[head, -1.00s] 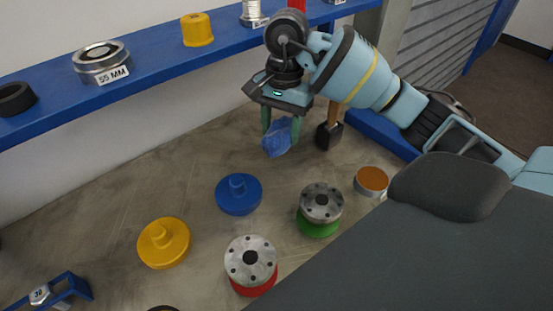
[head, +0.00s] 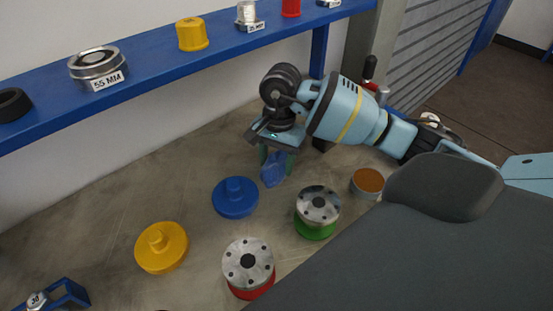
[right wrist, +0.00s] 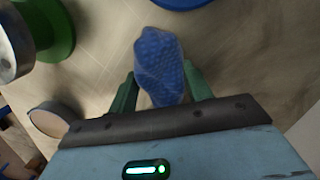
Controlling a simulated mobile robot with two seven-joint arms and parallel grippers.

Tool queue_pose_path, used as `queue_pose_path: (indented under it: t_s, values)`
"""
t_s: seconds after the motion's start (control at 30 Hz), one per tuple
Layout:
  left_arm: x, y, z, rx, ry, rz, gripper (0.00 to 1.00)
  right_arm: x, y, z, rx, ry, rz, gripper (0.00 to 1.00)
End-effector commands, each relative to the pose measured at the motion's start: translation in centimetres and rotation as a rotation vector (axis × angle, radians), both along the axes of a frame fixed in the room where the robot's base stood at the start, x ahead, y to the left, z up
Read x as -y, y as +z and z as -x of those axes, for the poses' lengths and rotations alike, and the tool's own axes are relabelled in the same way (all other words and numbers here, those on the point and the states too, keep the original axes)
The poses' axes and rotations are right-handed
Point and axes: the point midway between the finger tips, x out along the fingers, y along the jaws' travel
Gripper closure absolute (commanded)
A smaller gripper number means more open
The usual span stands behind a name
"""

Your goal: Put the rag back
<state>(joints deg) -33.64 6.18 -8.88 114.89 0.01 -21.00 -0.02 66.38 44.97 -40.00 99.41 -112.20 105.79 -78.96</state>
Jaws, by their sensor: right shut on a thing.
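The rag is a crumpled blue cloth (head: 275,170). My right gripper (head: 276,162) is shut on it, and the cloth hangs below the green fingers. In the head view it is low over the bench top, behind and right of the blue flanged cap. I cannot tell whether the cloth touches the bench. In the right wrist view the rag (right wrist: 160,65) sticks out between the two fingers (right wrist: 160,92). My left gripper is not in view.
A blue cap (head: 235,198), a yellow cap (head: 161,248), a green-based flanged vessel (head: 317,210) and a red-based one (head: 248,266) stand on the bench (head: 120,200). A tin with a brown top (head: 367,183) is at right. A blue shelf (head: 150,67) runs along the back.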

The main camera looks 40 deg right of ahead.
Motion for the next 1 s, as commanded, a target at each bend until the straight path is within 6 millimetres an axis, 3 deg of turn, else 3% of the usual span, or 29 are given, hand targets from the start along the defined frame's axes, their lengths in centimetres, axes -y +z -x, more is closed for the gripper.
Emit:
queue_pose_path:
  t_s: [0.27,0.3,0.47,0.77,1.0]
  values:
    - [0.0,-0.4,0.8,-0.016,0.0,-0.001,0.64,0.0,-0.3,0.0,-0.001,0.001,0.0,0.72]
    - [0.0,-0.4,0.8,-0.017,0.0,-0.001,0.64,0.0,-0.3,0.0,0.0,0.001,0.0,0.48]
    - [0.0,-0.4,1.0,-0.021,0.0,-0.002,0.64,0.0,-0.2,0.0,0.0,0.001,0.0,0.28]
    - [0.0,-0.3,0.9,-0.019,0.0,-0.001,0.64,0.0,0.0,0.0,0.001,0.001,-0.001,0.28]
    - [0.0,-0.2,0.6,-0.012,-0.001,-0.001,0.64,0.3,2.7,-0.3,0.006,0.001,0.0,0.28]
